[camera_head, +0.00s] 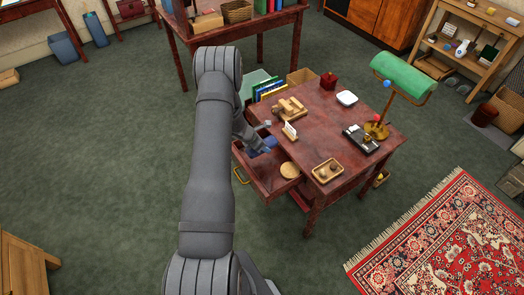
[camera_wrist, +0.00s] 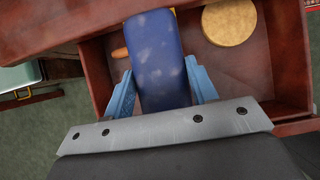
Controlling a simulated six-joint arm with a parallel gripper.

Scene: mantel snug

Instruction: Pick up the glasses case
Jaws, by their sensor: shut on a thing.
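The glasses case, a blue, rounded, worn-looking oblong (camera_wrist: 155,50), lies in the open drawer (camera_wrist: 275,60) of the reddish desk. It also shows in the head view (camera_head: 268,143), partly hidden by my arm. My gripper (camera_wrist: 160,78) reaches down into the drawer with one light blue finger on each side of the case, and is shut on it. The near end of the case is hidden by the gripper body. I cannot tell whether the case is clear of the drawer floor.
A round tan disc (camera_wrist: 229,22) lies in the drawer to the right of the case, and a small orange item (camera_wrist: 119,53) to its left. The drawer walls stand close around. The desktop (camera_head: 325,125) above holds a small tray (camera_head: 328,172), card holder (camera_head: 289,131) and green lamp (camera_head: 404,75).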

